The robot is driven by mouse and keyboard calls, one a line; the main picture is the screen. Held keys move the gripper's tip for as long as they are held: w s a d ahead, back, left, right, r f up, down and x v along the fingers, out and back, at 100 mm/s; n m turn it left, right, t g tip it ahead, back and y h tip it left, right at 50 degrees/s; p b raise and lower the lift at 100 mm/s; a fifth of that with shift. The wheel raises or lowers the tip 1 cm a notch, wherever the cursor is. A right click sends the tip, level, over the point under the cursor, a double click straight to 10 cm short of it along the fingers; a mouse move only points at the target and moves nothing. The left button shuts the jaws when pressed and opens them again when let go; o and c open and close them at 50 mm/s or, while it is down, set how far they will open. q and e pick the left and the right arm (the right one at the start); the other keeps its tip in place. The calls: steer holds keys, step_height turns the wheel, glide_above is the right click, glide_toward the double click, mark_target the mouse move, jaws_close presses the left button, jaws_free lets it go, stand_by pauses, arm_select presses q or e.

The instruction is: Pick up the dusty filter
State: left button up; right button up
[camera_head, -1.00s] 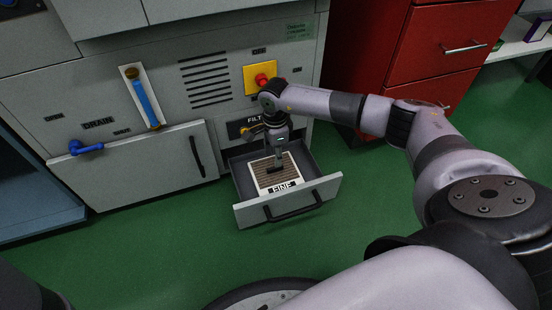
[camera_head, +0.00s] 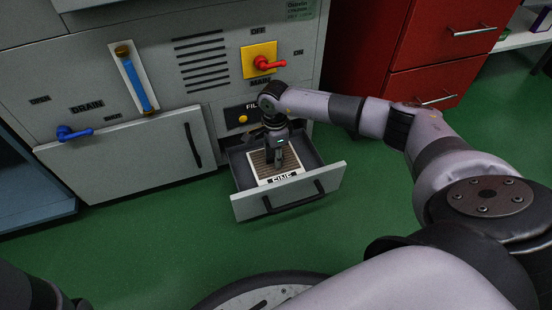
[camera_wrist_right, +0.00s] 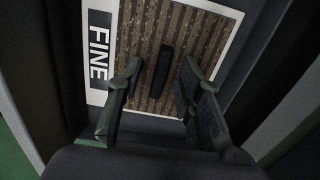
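The dusty filter (camera_head: 264,175) lies in the open drawer (camera_head: 243,207) of the grey machine. It has a white frame, brown speckled pleats and a label reading FINE. In the right wrist view the filter (camera_wrist_right: 206,28) shows a black upright grip bar (camera_wrist_right: 161,72) at its middle. My right gripper (camera_head: 279,166) is over the filter, pointing down. In the right wrist view its two fingers (camera_wrist_right: 157,85) are apart, one on each side of the bar, with gaps between. Whether the tips are level with the bar is hard to tell. My left gripper is not in view.
The drawer's front has a black handle (camera_head: 292,197). Above it are a yellow plate with a red switch (camera_head: 264,63) and a small yellow knob (camera_head: 243,119). A blue drain lever (camera_head: 73,133) is at left. A red cabinet (camera_head: 425,50) stands at right. Green floor is free in front.

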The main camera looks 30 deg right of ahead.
jaws_close()
stand_by(0.3)
steer(key=shift+r, duration=0.1)
